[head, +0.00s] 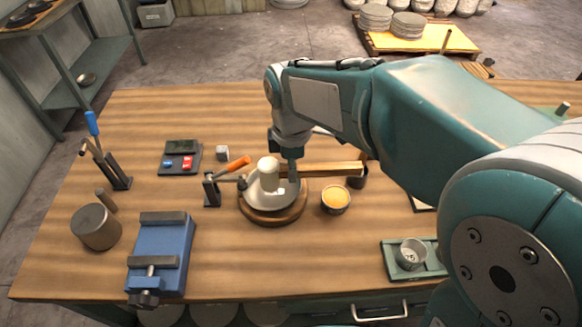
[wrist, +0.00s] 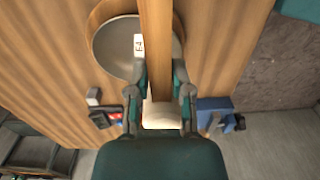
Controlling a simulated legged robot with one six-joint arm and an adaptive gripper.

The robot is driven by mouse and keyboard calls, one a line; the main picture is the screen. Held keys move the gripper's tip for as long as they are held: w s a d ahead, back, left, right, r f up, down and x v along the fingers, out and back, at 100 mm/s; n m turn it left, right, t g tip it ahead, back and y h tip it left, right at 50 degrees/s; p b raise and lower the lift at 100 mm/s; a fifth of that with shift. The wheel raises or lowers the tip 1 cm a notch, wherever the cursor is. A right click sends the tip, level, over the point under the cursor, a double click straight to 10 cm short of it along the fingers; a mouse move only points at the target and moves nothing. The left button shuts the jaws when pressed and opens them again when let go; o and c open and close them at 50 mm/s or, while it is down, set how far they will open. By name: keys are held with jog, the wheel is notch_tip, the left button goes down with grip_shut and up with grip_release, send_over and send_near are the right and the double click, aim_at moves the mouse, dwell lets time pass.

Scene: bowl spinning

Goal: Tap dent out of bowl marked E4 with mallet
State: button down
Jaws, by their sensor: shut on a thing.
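The grey bowl (wrist: 110,50) carries a white tag reading E4 (wrist: 139,45). In the head view the bowl (head: 259,201) sits on a round wooden base (head: 272,217) mid-table, partly hidden by the mallet and my gripper. My gripper (head: 290,172) is over the bowl's right side, shut on the wooden handle of the mallet (head: 335,168). The handle stretches right, and the pale mallet head (head: 268,174) is over the bowl. In the wrist view my gripper (wrist: 160,78) has a finger on each side of the handle. I cannot tell whether the head touches the bowl. No dent is discernible.
A cup of yellow material (head: 335,199) is close on the right. A blue vise (head: 161,250), a dark cylinder (head: 96,227) and a green tray (head: 410,262) stand farther out. The front middle is clear.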

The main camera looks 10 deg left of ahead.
notch_tip(320, 180, down, 6)
jog(key=shift+f, duration=0.25)
notch_tip(320, 180, up, 6)
jog(key=shift+f, duration=0.15)
jog(key=shift+w+r, duration=0.15)
jog(key=shift+r, duration=0.25)
